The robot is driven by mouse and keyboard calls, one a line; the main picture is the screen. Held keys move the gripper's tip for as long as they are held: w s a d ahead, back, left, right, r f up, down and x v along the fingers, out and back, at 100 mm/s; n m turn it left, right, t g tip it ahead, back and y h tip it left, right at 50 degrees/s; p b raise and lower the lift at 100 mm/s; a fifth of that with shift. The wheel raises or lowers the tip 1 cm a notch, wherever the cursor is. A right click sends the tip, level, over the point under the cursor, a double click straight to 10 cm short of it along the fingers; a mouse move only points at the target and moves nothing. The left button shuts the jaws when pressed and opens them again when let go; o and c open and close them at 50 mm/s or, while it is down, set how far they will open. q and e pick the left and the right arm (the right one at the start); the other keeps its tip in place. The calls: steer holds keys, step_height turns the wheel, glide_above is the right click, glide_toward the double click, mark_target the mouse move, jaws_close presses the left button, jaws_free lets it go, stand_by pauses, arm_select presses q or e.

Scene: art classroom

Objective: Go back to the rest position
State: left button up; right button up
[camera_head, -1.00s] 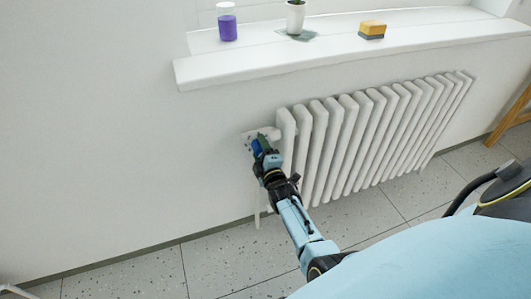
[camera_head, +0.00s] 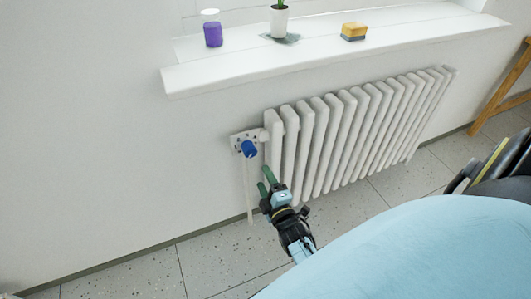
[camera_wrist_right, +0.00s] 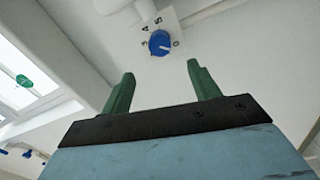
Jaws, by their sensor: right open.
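My right gripper (camera_head: 266,181) is in front of the radiator's left end, with its green fingers apart and nothing between them. In the right wrist view the open fingers (camera_wrist_right: 155,88) point up toward a blue knob (camera_wrist_right: 160,42) on a white marked plate. In the head view the blue knob (camera_head: 249,149) sits on the white plate (camera_head: 236,140) at the left end of the radiator (camera_head: 333,135). The gripper is below the knob and apart from it. My left gripper is not in view.
A white windowsill (camera_head: 230,72) above the radiator holds a purple jar (camera_head: 213,32), a small potted plant (camera_head: 279,22) and a yellow-grey sponge (camera_head: 353,32). A wooden leg (camera_head: 500,88) stands at the right. The tiled floor (camera_head: 225,262) at lower left is clear.

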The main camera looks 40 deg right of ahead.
steer(key=shift+f, duration=0.1)
stand_by(0.4)
